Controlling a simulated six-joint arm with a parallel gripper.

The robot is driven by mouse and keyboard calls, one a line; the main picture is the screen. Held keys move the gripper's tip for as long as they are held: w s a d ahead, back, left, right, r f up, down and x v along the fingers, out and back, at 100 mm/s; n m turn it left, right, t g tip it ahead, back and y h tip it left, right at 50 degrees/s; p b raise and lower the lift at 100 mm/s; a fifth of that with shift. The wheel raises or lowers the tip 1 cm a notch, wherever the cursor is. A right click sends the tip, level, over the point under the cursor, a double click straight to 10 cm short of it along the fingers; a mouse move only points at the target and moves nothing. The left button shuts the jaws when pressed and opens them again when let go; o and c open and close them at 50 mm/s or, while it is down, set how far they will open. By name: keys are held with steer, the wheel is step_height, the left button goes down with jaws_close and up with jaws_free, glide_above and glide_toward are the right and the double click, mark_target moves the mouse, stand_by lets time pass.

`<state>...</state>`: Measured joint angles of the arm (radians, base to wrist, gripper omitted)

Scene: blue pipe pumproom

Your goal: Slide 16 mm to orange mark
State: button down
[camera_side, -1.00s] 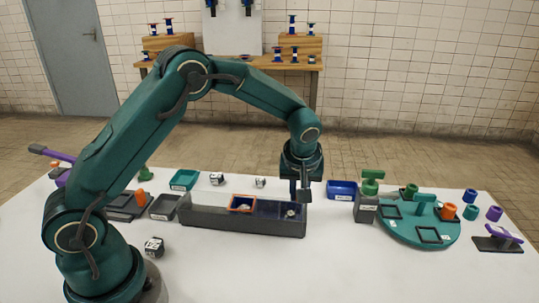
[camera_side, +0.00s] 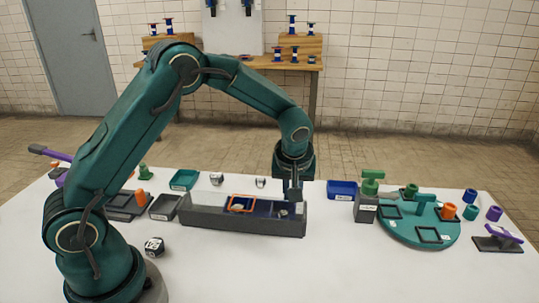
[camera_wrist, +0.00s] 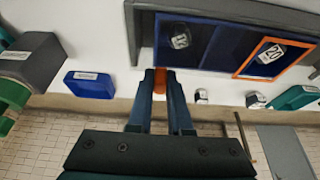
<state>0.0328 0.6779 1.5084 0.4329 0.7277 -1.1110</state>
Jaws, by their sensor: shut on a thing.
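My gripper (camera_wrist: 160,78) is shut on a small orange tab (camera_wrist: 160,84) at the wall of a long dark grey tray (camera_side: 205,220). In the side view my gripper (camera_side: 293,192) is at the tray's far side, near its right end. A blue slide (camera_wrist: 208,50) lies inside the tray. An orange rectangular mark (camera_side: 242,198) lies over it, left of my gripper. In the wrist view, a metal piece labelled 20 (camera_wrist: 270,54) lies inside the orange mark. Another metal piece (camera_wrist: 180,38) lies in the blue section beside it; its label is hard to read.
Blue bin (camera_side: 342,190) and green turntable (camera_side: 430,235) stand right of the tray. Teal bin (camera_side: 184,180) and small labelled cubes (camera_side: 216,179) lie behind it. Another cube (camera_side: 154,247) lies front left.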

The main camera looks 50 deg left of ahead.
steer(key=shift+s+a, duration=1.3)
steer(key=c, duration=0.8)
jaws_free()
steer(key=shift+c, duration=0.2)
steer(key=shift+r, duration=0.1)
steer(key=shift+v, duration=2.5)
